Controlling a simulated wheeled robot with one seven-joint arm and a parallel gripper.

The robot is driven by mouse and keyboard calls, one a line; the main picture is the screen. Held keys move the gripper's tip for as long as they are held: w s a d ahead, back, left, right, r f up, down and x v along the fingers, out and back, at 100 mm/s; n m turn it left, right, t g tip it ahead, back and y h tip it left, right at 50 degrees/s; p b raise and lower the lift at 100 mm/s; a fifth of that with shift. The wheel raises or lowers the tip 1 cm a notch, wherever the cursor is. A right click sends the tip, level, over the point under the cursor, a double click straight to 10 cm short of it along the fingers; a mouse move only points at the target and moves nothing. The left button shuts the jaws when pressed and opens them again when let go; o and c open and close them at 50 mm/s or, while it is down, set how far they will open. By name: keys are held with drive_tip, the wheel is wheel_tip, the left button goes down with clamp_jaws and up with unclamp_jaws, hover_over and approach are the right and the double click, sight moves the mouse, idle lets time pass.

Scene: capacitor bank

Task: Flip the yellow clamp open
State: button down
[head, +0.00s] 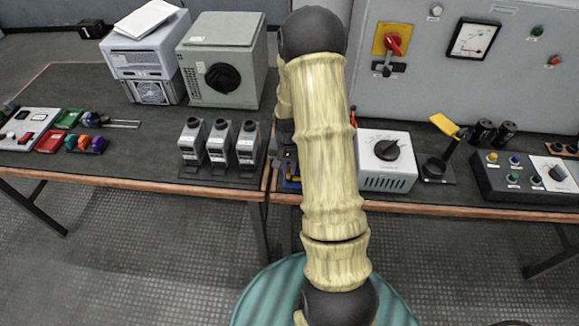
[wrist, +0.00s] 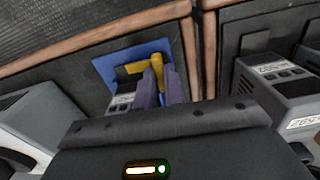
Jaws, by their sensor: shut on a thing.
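The yellow clamp (wrist: 134,69) sits on a blue plate (wrist: 108,65) in the wrist view. A yellow upright part of it stands at the tips of my gripper (wrist: 160,78), whose purple-grey fingers are shut on it. The fingers hide part of the clamp, so I cannot tell how far its arm is tilted.
Several grey meter-like units (head: 220,142) stand left of the arm. A white dial box (head: 386,160) stands right of it, beside a yellow-handled switch (head: 445,125). In the wrist view, grey units flank the gripper, one close on the right (wrist: 275,88). Copper-coloured table edges run behind.

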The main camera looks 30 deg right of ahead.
drive_tip(key=m+p, duration=0.1)
drive_tip(key=m, duration=0.3)
drive_tip(key=shift+r+m, duration=0.1)
drive_tip(key=shift+m, duration=0.2)
drive_tip(key=m+p, duration=0.2)
drive_tip(key=m, duration=0.2)
drive_tip(key=shift+d+m, duration=0.1)
drive_tip(key=shift+m, duration=0.2)
drive_tip(key=m+p, duration=0.2)
drive_tip(key=m, duration=0.3)
drive_tip(key=shift+p, duration=0.3)
drive_tip(key=shift+m+p, duration=0.7)
drive_tip(key=shift+m, duration=1)
drive_tip(key=c, duration=1.5)
unclamp_jaws()
